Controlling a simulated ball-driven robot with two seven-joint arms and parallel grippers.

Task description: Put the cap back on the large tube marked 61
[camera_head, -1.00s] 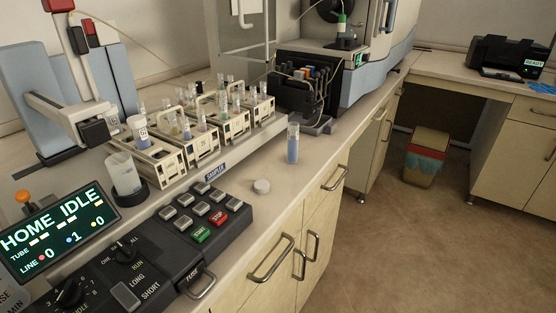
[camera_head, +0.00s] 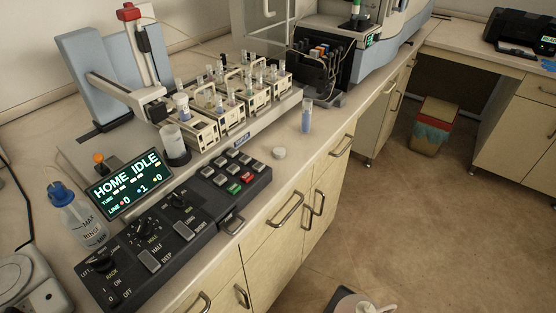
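A large clear tube with blue liquid (camera_head: 306,119) stands upright on the bench near its front edge, right of the racks. Its top looks uncapped, and I cannot read a number on it. A round white cap (camera_head: 279,153) lies on the bench just left of and nearer than that tube, apart from it. Another large tube with a whitish top and a label (camera_head: 182,106) stands in the leftmost rack; its marking is too small to read.
Several racks of tubes (camera_head: 228,120) stand on the sampler tray. A control panel (camera_head: 150,240) with buttons and a lit screen (camera_head: 130,184) fills the near bench. A rinse bottle (camera_head: 80,220) stands at the left. Bare bench surrounds the cap.

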